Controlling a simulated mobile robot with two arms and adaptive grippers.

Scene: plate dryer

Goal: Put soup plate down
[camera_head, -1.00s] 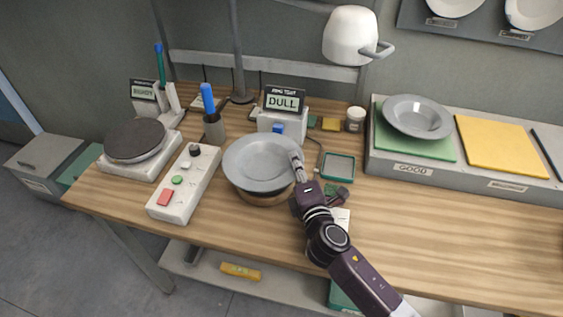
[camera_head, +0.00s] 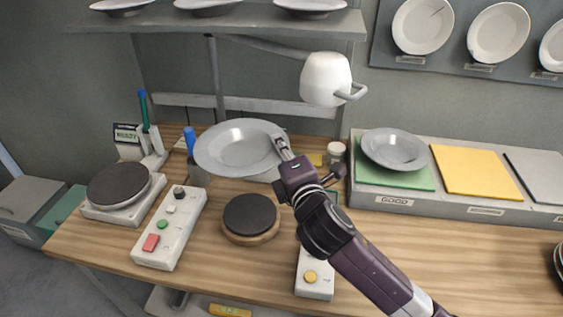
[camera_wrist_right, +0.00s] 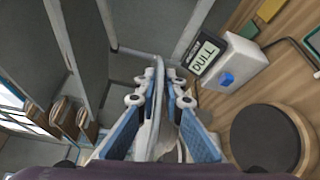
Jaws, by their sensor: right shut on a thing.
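A grey soup plate (camera_head: 240,148) is held up in the head view, above the workbench and behind the round dark pad (camera_head: 250,214). My right gripper (camera_head: 284,150) is shut on the plate's right rim. In the right wrist view the gripper (camera_wrist_right: 158,95) has its two blue-padded fingers on either side of the plate's rim, seen edge-on. A second grey soup plate (camera_head: 394,149) lies on the green mat (camera_head: 425,180) of the tray labelled GOOD. My left gripper is not in view.
A yellow mat (camera_head: 475,170) and a grey mat (camera_head: 540,172) on the tray are bare. A button box (camera_head: 170,228) and a dark round plate stand (camera_head: 120,188) are at left. A white pot-like lamp (camera_head: 326,78) hangs above. A DULL sign box (camera_wrist_right: 225,65) stands near the pad.

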